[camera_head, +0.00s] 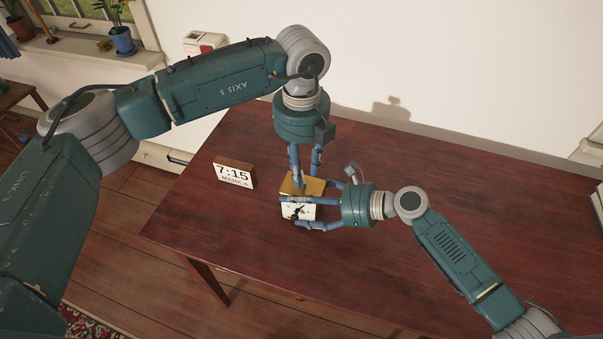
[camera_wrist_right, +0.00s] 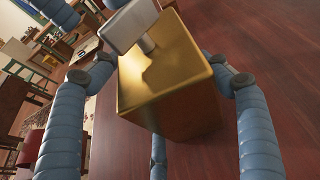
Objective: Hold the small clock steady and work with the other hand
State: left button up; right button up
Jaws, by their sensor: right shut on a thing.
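The small clock (camera_head: 300,211) is a gold box with a white face, upright on the dark red wooden table. My right gripper (camera_head: 300,212) is shut on it from the right, its blue fingers around the sides and partly hiding the face. In the right wrist view the clock's gold body (camera_wrist_right: 175,75) sits between my fingers, and a silver key-like piece (camera_wrist_right: 128,27) stands out from it on a short stem. My left gripper (camera_head: 305,177) points down from above, its fingers apart, with the tips close to the clock's gold top. Whether they touch it I cannot tell.
A sign reading 7:15 (camera_head: 234,174) stands on the table left of the clock. The table (camera_head: 420,165) is clear to the right and behind. A white wall runs along its back. Potted plants (camera_head: 122,38) stand on a sill at the upper left.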

aim_at(303, 181)
pick_arm(q)
jog(key=shift+f, duration=1.4)
grip_shut()
jog(key=shift+m, duration=0.3)
